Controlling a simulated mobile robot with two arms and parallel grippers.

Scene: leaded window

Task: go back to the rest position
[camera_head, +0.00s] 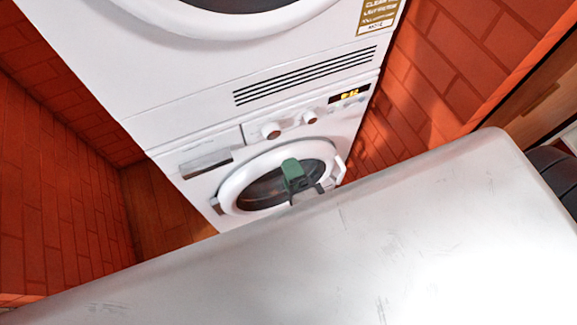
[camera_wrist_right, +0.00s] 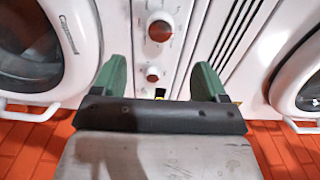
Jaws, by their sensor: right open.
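My right gripper (camera_head: 293,172) shows in the head view as a small green and dark shape in front of the lower washing machine's round door (camera_head: 268,190). In the right wrist view my right gripper (camera_wrist_right: 159,78) has its two green fingers spread apart with nothing held between them. Past the fingers I see the control panel with its knobs (camera_wrist_right: 159,31). I cannot tell whether the gripper touches the machine. The lower part of the door and most of my right arm are hidden in the head view. My left gripper is in neither view.
A second white machine (camera_head: 180,75) is stacked on the lower one (camera_head: 185,185). Orange-red brick walls (camera_head: 50,190) stand on both sides. A door handle (camera_head: 340,168) sticks out at the lower door's right. Wooden floor (camera_head: 160,215) shows at the left. A large pale scratched surface fills the foreground.

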